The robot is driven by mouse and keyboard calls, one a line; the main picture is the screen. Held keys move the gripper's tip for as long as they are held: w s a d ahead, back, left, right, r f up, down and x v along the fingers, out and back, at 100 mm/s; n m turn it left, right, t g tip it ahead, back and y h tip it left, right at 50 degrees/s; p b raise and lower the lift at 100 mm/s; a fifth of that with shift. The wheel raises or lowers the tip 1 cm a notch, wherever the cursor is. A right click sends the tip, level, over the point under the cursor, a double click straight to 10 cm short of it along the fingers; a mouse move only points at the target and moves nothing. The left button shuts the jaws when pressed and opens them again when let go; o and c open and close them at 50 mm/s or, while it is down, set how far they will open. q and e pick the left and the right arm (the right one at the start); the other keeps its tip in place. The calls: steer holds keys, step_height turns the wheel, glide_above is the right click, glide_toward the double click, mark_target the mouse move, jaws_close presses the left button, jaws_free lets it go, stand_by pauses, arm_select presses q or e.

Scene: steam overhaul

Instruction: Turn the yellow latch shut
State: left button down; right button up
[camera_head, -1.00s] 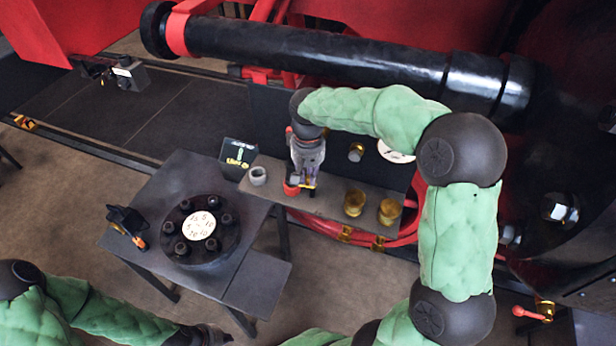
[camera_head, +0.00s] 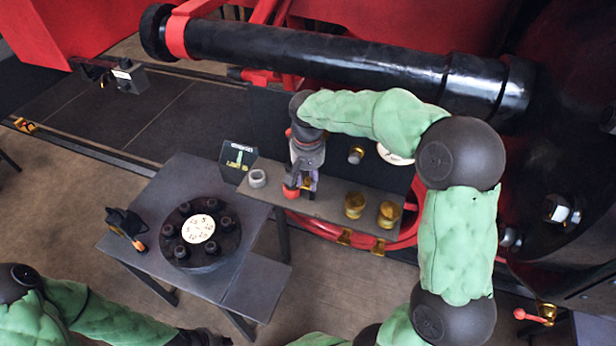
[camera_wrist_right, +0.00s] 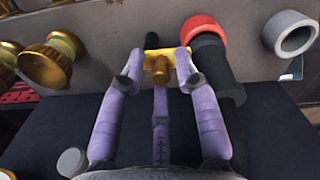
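The yellow latch (camera_wrist_right: 158,66) shows in the right wrist view as a small T-shaped piece on the grey panel. My right gripper (camera_wrist_right: 158,62) has its two purple fingers apart, one on either side of the latch; the right fingertip overlaps the crossbar's end, and I cannot tell if it touches. A third purple bar lies between the fingers. In the head view my right gripper (camera_head: 303,188) is over the shelf, and the latch is mostly hidden. My left gripper (camera_head: 205,338) is dark and cut off at the bottom edge.
A red-capped black pipe (camera_wrist_right: 205,30) stands right beside the latch, with a grey ring (camera_wrist_right: 289,34) further right. Brass fittings (camera_head: 355,204) sit along the shelf (camera_head: 325,203). A side table (camera_head: 177,170) holds a dark bolted flange (camera_head: 200,258) and a black-and-orange tool (camera_head: 125,222).

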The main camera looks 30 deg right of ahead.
mark_target(308, 179)
steer(key=shift+r, duration=0.1)
step_height(308, 179, up, 12)
stand_by(0.7)
stand_by(0.5)
